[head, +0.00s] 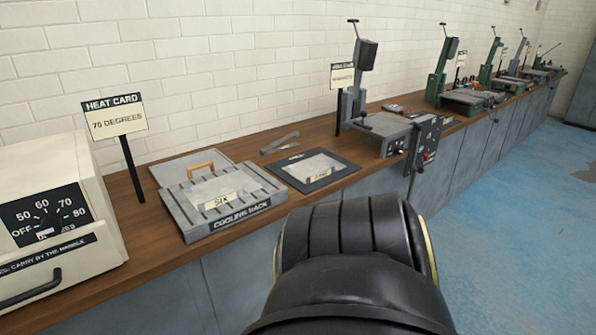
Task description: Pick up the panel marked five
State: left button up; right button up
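A pale panel (308,166) lies on a black mat (345,167) on the wooden counter. It has a small label at its front edge, too small to read for certain. A second pale panel (215,187), labelled SIX, lies on the grey slatted cooling rack (262,203) to the left. I see no label that clearly reads five. Neither of my grippers is in view. A black link of my own arm fills the bottom middle, in front of the counter, and hides part of the counter's front.
A cream heater (85,190) with a temperature dial and handle stands at the left. A sign (115,116) reads HEAT CARD, 70 DEGREES. A grey tong-like tool (280,143) lies behind the mat. Grey and green presses (365,85) line the counter rightwards. Blue floor (510,210) is clear at right.

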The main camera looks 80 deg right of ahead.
aim_at(310, 170)
jog(key=z, duration=2.25)
